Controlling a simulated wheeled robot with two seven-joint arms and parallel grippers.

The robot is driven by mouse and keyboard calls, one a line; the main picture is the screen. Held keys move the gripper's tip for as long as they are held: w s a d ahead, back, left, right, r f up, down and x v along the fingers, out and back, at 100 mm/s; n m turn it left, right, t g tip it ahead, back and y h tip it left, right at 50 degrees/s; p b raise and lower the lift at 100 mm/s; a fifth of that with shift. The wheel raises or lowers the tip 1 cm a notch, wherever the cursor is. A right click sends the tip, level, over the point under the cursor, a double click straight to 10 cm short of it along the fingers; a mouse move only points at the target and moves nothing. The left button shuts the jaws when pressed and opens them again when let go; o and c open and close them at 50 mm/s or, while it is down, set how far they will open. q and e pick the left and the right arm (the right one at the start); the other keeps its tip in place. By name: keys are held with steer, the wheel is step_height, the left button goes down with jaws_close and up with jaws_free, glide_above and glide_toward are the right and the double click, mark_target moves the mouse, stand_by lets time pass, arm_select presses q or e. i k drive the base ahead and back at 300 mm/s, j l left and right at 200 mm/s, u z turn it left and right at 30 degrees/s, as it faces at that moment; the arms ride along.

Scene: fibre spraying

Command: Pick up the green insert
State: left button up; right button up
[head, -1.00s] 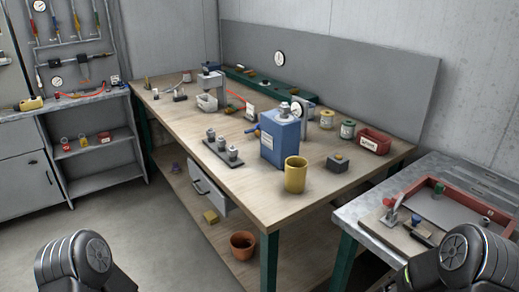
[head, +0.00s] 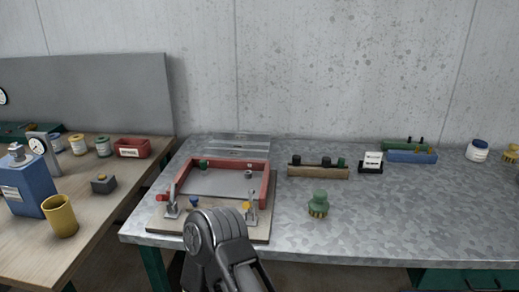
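A small green piece with a brass-coloured, ridged lower part (head: 318,205) stands upright on the galvanised metal table, right of the red-framed fixture. It looks like the green insert, but I cannot be sure. A similar yellow-and-green piece (head: 511,153) is cut off by the right picture edge. Neither gripper shows. Only a dark rounded link of my own arm is at the bottom, in front of the fixture, so I cannot see what the grippers hold.
The red-framed fixture (head: 264,185) with toggle clamps sits on the metal table (head: 400,220). Behind are a wooden rack (head: 318,172), a small card stand (head: 371,163), a blue block (head: 411,156) and a white jar (head: 477,150). The table's front right is clear. A wooden bench (head: 105,208) stands left.

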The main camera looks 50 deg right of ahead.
mark_target(342, 161)
steer(key=z, duration=2.25)
